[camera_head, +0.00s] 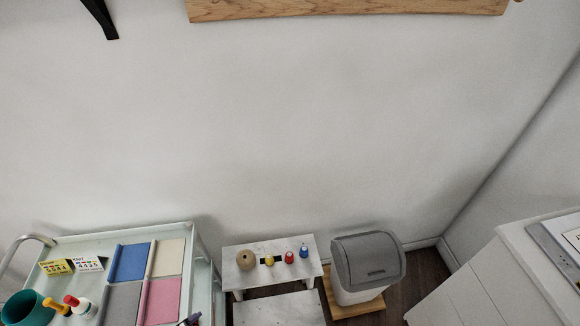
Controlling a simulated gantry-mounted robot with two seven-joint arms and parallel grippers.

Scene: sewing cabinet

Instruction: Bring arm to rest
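Neither of my grippers and no part of either arm that I can make out is in the head view. I cannot see whether they are open or shut, or whether they hold anything. The view is mostly bare white wall (300,130), with furniture along the bottom edge.
At lower left, a pale cart (85,240) carries coloured panels, two cards, bottles and a teal cup (27,309). A small white stand (272,280) bears several small items. A grey-lidded bin (368,259) stands right of it, and a white cabinet (475,290) further right.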

